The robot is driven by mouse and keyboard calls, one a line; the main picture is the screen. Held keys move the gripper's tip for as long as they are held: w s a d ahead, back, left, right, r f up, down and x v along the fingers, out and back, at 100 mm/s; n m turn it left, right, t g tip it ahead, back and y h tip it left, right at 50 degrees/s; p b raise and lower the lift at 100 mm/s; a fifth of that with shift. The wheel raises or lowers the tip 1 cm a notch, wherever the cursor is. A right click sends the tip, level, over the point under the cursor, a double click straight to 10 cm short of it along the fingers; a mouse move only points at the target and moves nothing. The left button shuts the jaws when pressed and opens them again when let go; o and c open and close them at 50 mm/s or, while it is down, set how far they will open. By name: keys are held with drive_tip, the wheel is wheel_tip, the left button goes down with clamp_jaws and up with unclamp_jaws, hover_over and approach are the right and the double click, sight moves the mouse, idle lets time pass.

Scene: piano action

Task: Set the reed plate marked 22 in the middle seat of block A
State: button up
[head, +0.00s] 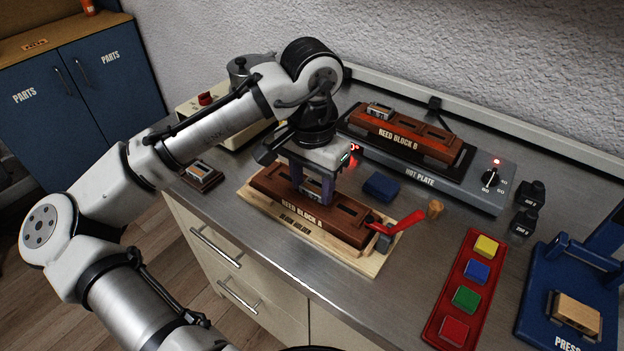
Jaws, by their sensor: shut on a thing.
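Reed block A (264,189) is a long red-brown wooden block lying in the pale wooden block holder (268,213). My gripper (311,193) points down over the middle of block A, its fingers shut on a small plate (311,191). The plate is low, at or just above the middle seat. The fingers hide most of it, so I cannot read its mark or tell whether it touches the seat. A dark open seat (349,212) shows to the right of the fingers. A red lever (403,226) stands at the holder's right end.
Reed block B (413,143) lies on the hot plate (480,184) behind, with a plate (380,110) at its left end. A small stand (202,178) is at left. A blue block (381,187), wooden piece (435,208), red button tray (451,290) and blue press (535,310) lie right.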

drive_tip(key=o, duration=1.1)
drive_tip(key=shift+c, duration=0.2)
